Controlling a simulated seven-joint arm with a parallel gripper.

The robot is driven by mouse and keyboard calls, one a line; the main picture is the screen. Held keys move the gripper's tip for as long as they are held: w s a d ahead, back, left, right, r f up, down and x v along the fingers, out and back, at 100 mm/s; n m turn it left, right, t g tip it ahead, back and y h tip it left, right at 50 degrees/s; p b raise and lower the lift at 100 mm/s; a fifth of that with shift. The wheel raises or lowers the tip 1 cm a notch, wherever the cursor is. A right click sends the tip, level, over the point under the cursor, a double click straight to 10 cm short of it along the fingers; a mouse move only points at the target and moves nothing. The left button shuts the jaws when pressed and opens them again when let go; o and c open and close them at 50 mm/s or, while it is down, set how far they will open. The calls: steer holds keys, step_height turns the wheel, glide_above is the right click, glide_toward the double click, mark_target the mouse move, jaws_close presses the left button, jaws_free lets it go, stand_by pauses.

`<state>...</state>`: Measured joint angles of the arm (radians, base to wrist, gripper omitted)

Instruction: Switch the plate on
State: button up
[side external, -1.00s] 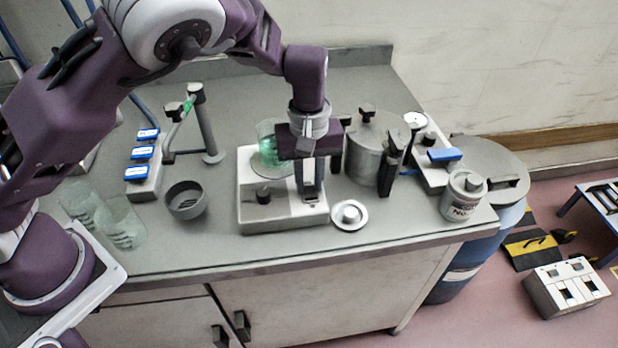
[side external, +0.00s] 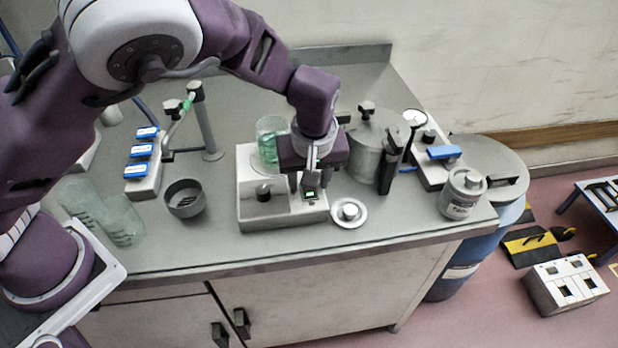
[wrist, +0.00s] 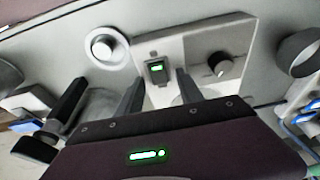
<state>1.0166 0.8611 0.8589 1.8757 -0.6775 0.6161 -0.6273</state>
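The plate (side external: 282,212) is a pale box on the bench with a dark knob (side external: 263,193) on its front left. Its small rocker switch (side external: 310,194) glows green at the front right; the lit switch also shows in the wrist view (wrist: 157,68). A glass beaker of green liquid (side external: 268,140) stands on the plate's top, partly hidden by my gripper. My gripper (side external: 307,184) is over the front right of the plate, close to the switch. In the wrist view its fingers (wrist: 159,80) are apart with nothing between them. I cannot tell whether a finger touches the switch.
A white dish with a knob (side external: 348,212) lies just right of the plate. A metal pot (side external: 366,150) stands behind it, and a labelled jar (side external: 462,195) near the right edge.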

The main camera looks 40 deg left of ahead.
mark_target(310, 197)
steer(key=v, duration=0.7)
steer(key=shift+r, duration=0.1)
steer(key=s+a+r+m+h, duration=0.45)
steer(key=s+a+r, duration=0.55)
steer(key=s+r, duration=0.35)
steer(key=s+a+r+m+t+y, duration=0.1)
steer(key=s+a+m+t+y, duration=0.1)
steer(key=s, duration=0.8)
steer(key=a+m+t, duration=0.1)
steer(key=a+m, duration=0.1)
steer(key=shift+s+a+r, duration=0.2)
steer(key=shift+a, duration=0.1)
